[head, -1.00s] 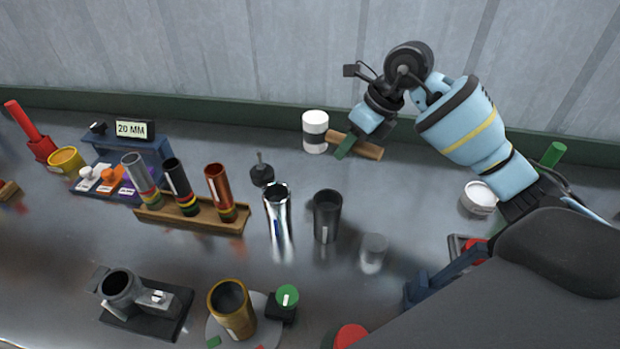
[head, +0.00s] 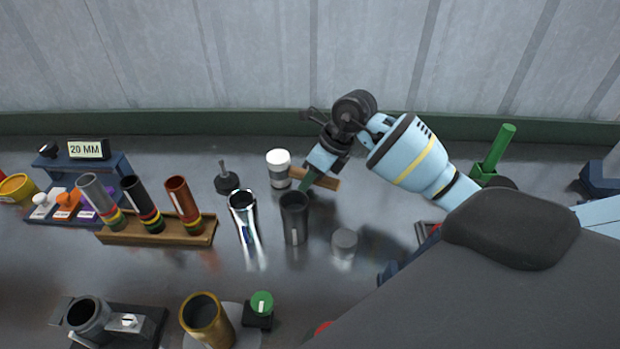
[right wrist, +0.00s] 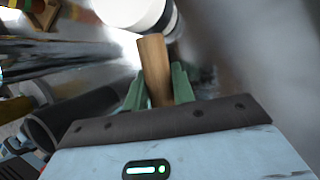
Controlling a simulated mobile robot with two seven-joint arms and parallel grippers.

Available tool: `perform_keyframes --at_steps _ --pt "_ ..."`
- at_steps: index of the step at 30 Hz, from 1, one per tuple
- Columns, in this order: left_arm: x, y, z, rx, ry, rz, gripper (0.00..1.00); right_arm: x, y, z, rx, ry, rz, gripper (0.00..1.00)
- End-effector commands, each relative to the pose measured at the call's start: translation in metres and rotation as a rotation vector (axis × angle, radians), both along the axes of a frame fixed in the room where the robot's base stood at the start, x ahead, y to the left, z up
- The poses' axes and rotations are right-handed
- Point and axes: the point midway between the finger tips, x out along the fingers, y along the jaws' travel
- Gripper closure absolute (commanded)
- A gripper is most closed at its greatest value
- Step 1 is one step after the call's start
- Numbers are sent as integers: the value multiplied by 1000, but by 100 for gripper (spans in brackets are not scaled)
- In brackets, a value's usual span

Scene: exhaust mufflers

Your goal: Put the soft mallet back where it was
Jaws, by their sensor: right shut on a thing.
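The soft mallet has a white head with a grey band (head: 279,176) and a short wooden handle (head: 325,181). My right gripper (head: 306,184) is shut on the handle close to the head. In the right wrist view the wooden handle (right wrist: 154,65) lies between the green fingers, with the white head (right wrist: 135,12) beyond. I cannot tell whether the mallet touches the table. My left gripper is not in view.
A dark tube (head: 294,222) and a chrome tube (head: 243,218) stand close in front of the mallet. A grey cylinder (head: 344,244) is nearer right. A wooden rack (head: 150,232) holds three tubes at left. A green-handled tool (head: 498,150) stands at right.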

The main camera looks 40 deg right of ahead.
Motion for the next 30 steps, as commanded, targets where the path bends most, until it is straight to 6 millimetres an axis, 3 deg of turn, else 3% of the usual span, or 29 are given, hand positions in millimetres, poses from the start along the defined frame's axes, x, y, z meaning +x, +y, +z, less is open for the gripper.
perform_keyframes --at_steps 11,12,16,25,30 --pt "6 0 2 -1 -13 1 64 1 0 -5 1 -4 1 98" --pt "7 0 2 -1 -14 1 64 0 0 -5 0 -2 0 71" --pt "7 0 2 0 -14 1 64 0 0 -5 0 -2 0 54" --pt "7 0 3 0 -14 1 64 0 0 -4 0 -3 0 53" --pt "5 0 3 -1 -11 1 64 -2 -6 9 -1 -5 0 53"
